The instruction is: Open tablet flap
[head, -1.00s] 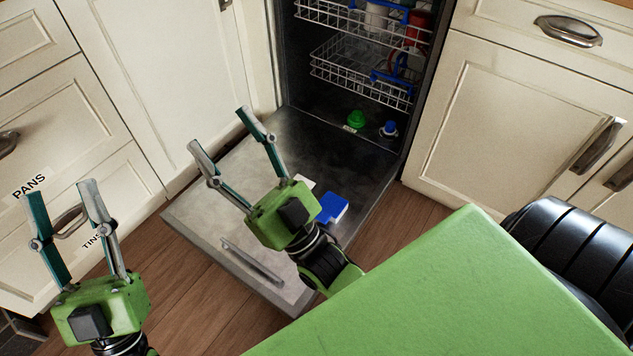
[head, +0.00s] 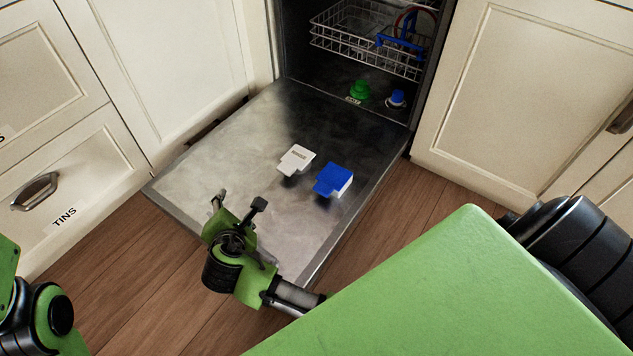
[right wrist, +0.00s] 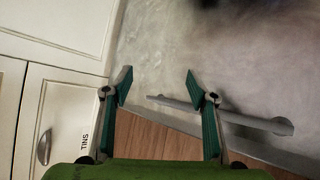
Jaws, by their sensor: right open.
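The dishwasher door (head: 200,155) lies lowered, its inner face up. Two small raised pieces are on it, a white one (head: 298,158) with a tab and a blue one (head: 332,180) to its right. I cannot tell which is the tablet flap, or whether it is open. My right gripper (right wrist: 158,88) is open and empty in the right wrist view. Only a piece of my left arm shows at the lower left.
Inside the dishwasher are a wire rack (head: 365,45), a green cap (head: 360,90) and a blue-and-white cap (head: 396,98). A grey bar (right wrist: 220,115) shows by the door edge in the right wrist view. A TINS drawer (head: 75,190) stands left. Wooden floor lies in front.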

